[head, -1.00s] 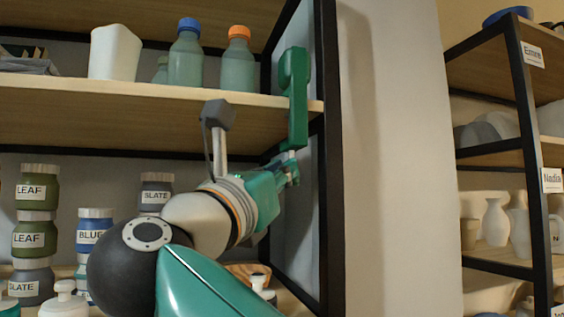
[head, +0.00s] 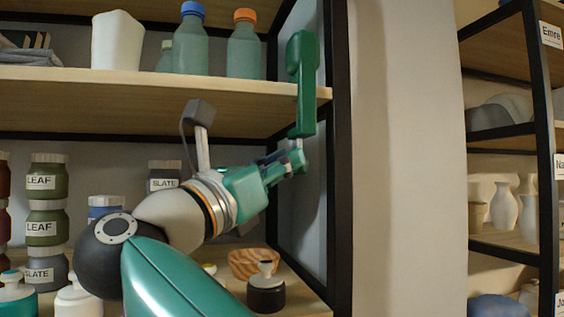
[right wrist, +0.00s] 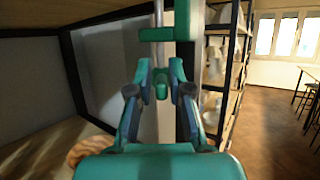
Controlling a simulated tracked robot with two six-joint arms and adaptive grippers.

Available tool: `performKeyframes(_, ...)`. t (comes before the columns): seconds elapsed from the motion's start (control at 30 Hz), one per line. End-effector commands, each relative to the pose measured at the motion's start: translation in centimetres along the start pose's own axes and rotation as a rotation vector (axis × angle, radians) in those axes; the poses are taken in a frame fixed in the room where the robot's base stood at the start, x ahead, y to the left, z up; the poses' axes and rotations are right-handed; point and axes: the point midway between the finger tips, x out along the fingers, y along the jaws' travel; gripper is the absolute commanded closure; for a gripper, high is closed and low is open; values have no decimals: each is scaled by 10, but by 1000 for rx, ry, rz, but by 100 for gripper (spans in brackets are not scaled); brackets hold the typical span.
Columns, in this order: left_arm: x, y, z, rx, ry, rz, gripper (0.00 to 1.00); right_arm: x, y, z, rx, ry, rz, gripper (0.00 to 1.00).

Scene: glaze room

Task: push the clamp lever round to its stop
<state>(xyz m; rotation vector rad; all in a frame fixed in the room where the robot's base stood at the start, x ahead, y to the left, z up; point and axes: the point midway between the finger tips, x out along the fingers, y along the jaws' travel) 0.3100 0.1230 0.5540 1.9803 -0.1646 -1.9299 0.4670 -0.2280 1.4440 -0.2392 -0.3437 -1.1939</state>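The green clamp (head: 304,85) is fixed at the right end of the upper shelf board, near the black post. In the right wrist view its metal spindle (right wrist: 160,32) comes down from above. A small green piece (right wrist: 160,86), which looks like the lever, sits at its lower end. My right gripper (head: 297,160) is just below the clamp in the head view. In the wrist view its two fingers stand apart on either side of the green piece, with small gaps; contact cannot be told. In the head view the gripper hides the lever. My left gripper is out of view.
On the upper shelf board (head: 160,100) stand a blue-capped bottle (head: 191,40), an orange-capped bottle (head: 244,45) and a white vessel (head: 117,42). Labelled jars (head: 45,205), a dark jar (head: 265,292) and a striped bowl (head: 250,263) are below. The black post (head: 338,170) is close right of the gripper.

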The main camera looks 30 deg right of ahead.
Motion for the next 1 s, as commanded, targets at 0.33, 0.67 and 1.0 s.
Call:
performKeyframes(0.33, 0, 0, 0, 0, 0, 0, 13, -2, 0, 0, 0, 1, 0, 77)
performKeyframes(0.67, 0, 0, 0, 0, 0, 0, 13, -46, 1, 0, -1, -1, 4, 77)
performKeyframes(1.0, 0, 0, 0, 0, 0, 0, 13, -76, 1, -1, 0, 0, 1, 77)
